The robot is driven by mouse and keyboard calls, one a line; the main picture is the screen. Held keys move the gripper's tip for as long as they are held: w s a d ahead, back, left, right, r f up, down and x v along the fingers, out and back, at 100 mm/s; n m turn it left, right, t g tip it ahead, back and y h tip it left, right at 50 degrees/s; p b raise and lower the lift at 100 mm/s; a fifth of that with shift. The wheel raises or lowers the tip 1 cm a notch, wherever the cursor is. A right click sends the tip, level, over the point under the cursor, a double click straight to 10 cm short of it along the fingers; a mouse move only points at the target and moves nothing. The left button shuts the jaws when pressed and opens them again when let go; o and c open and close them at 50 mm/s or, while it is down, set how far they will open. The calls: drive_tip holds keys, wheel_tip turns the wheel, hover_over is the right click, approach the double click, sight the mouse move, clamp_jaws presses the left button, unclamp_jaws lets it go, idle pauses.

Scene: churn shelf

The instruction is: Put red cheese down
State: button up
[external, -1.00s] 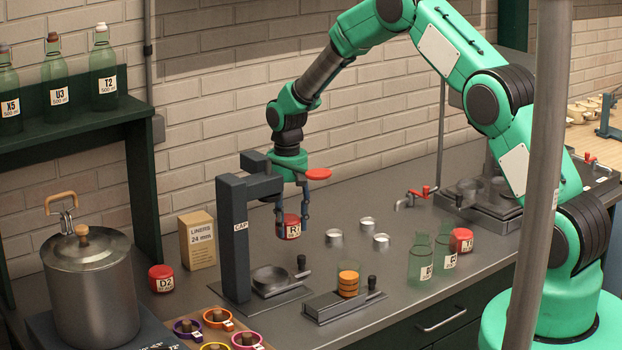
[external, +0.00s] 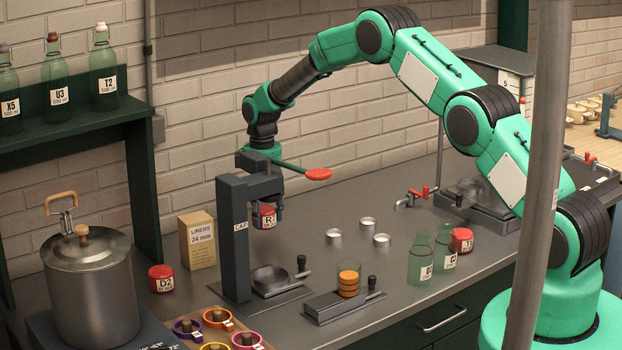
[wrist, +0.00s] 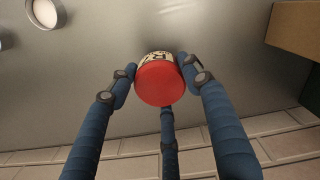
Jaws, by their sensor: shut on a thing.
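The red cheese (external: 264,216), a red cylinder with a white label reading R, is held above the counter behind the dark capping press. My gripper (external: 265,204) is shut on it; the press partly hides the fingers in the external view. In the wrist view, the gripper's blue fingers (wrist: 157,88) close around the red cheese (wrist: 160,83), whose red end faces the camera. Its label shows at the upper side. The grey counter (external: 330,262) lies below it; I cannot tell the exact gap.
The press (external: 233,235), with a red-ended lever (external: 318,174), stands just in front. A LINERS box (external: 197,240) and red D2 tin (external: 161,278) are to the left. Metal lids (external: 334,236) lie to the right.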

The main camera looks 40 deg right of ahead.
sight(264, 223)
idle(0.3)
drive_tip(key=shift+f, duration=1.7)
drive_tip(key=shift+f, duration=0.15)
drive_tip(key=o, duration=1.3)
wheel_tip(264, 223, up, 12)
drive_tip(key=shift+f, duration=0.2)
drive_tip(key=shift+r, duration=0.35)
drive_tip(key=shift+r, duration=0.1)
